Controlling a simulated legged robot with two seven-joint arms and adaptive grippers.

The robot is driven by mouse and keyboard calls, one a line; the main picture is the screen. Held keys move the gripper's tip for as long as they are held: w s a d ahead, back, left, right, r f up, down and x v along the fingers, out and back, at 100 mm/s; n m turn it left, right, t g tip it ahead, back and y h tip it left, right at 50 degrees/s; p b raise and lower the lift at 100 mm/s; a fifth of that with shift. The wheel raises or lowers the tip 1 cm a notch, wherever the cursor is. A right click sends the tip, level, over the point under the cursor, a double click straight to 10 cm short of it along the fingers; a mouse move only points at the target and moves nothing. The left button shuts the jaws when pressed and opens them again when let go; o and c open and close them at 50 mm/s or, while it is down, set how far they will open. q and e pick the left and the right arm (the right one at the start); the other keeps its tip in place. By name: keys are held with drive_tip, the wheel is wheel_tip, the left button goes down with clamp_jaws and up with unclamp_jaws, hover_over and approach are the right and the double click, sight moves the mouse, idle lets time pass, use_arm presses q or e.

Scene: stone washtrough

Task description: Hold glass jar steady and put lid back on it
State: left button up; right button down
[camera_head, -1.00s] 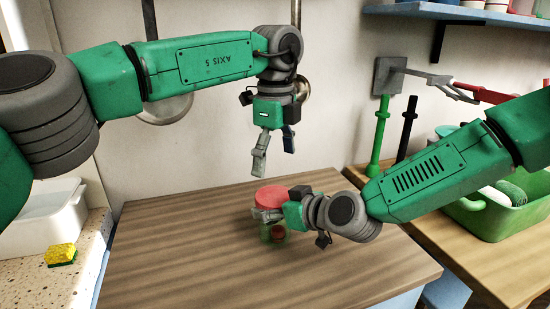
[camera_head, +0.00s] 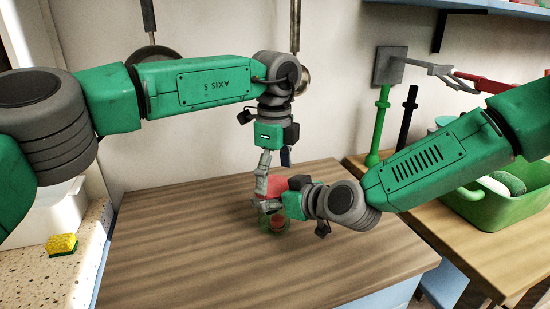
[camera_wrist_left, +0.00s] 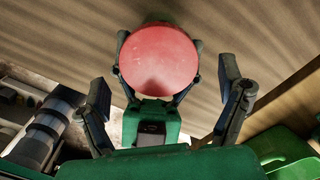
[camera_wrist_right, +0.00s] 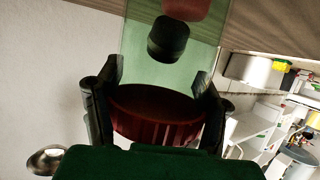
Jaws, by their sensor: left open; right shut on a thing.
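The green-tinted glass jar (camera_head: 279,225) stands upright near the middle of the wooden table, with dark and red things inside. The red lid (camera_head: 276,186) sits at its top; the right wrist view also shows the lid (camera_wrist_right: 158,118) at the jar's end, though I cannot tell how firmly it is seated. My left gripper (camera_head: 272,175) points down from above. Its open fingers stand wide around the round lid (camera_wrist_left: 158,60) in the left wrist view, apart from it. Its fingers partly hide the lid.
The wooden table (camera_head: 170,245) is clear around the jar. A yellow-green sponge (camera_head: 61,245) lies on the counter at left beside a white basin (camera_head: 55,218). A green tub (camera_head: 505,208) stands on the right-hand surface. Pans hang on the back wall.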

use_arm(q)
drive_tip(key=shift+f, duration=0.7)
drive_tip(key=c, duration=1.3)
drive_tip(key=m, duration=0.6)
drive_tip(key=shift+m, duration=0.4)
use_arm(e)
drive_tip(key=shift+s+a, duration=0.1)
use_arm(q)
drive_tip(key=shift+w, duration=0.1)
drive_tip(key=o, duration=1.3)
drive_tip(key=shift+r, duration=0.1)
